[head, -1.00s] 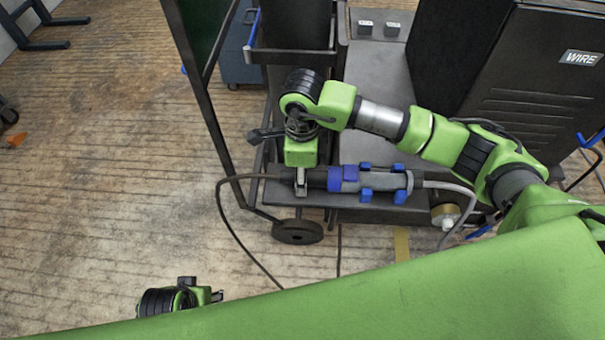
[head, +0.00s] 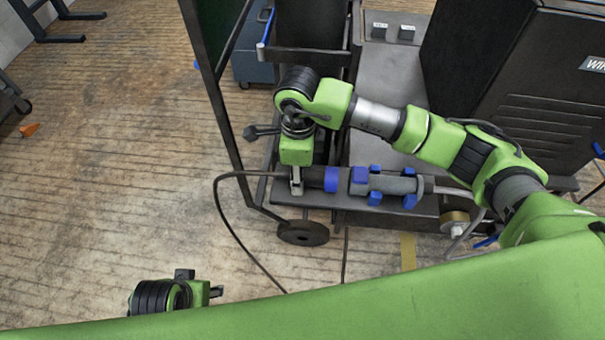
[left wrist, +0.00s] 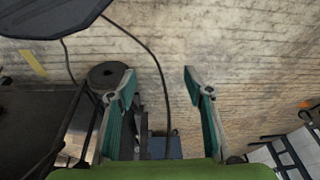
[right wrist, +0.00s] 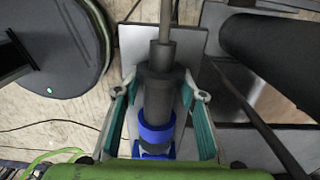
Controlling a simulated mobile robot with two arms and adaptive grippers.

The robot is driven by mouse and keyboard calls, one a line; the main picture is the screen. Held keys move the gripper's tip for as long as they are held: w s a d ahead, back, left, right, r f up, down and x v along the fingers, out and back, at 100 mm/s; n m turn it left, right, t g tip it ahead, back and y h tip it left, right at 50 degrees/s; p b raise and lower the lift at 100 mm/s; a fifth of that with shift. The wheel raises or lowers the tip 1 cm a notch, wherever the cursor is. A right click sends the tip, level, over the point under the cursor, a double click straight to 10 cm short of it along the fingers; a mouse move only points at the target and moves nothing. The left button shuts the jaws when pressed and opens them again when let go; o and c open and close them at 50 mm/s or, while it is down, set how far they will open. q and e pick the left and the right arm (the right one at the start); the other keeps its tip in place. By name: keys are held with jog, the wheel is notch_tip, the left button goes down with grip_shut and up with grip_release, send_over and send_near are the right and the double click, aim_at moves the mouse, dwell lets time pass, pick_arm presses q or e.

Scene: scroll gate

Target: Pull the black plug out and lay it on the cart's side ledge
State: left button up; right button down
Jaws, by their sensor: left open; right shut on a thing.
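The black plug (head: 313,178), with a blue ring and a dark cable trailing left, lies level at the cart's near edge. My right gripper (head: 297,188) is shut on its black body from above. In the right wrist view the fingers (right wrist: 158,95) sit on either side of the plug (right wrist: 160,85). The grey socket (head: 393,184) is held in blue clips to the right. A short dark stretch shows between ring and socket; I cannot tell whether they are fully apart. The cart's side ledge (head: 420,222) runs below the socket. My left gripper (head: 215,292) is open and empty, also in its wrist view (left wrist: 159,77).
A dark cabinet (head: 540,90) stands on the cart's right. The cart's upright frame (head: 222,110) rises left of my right arm. The plug's cable (head: 225,215) loops over the floor. A black wheel (head: 302,232) is below.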

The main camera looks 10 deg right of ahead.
jog(key=shift+w+a, duration=0.15)
jog(key=shift+a, duration=0.3)
pick_arm(q)
jog(key=shift+r, duration=1.3)
pick_arm(e)
jog(key=shift+w+a, duration=0.1)
jog(key=shift+a, duration=0.3)
jog(key=shift+d, duration=0.15)
jog(key=shift+d+r, duration=0.15)
jog(key=shift+d, duration=0.25)
jog(key=shift+s+d, duration=0.25)
jog(key=c, duration=1.2)
grip_release()
jog(key=shift+c, duration=0.2)
pick_arm(q)
jog(key=shift+f, duration=0.8)
jog(key=shift+w+r, duration=0.1)
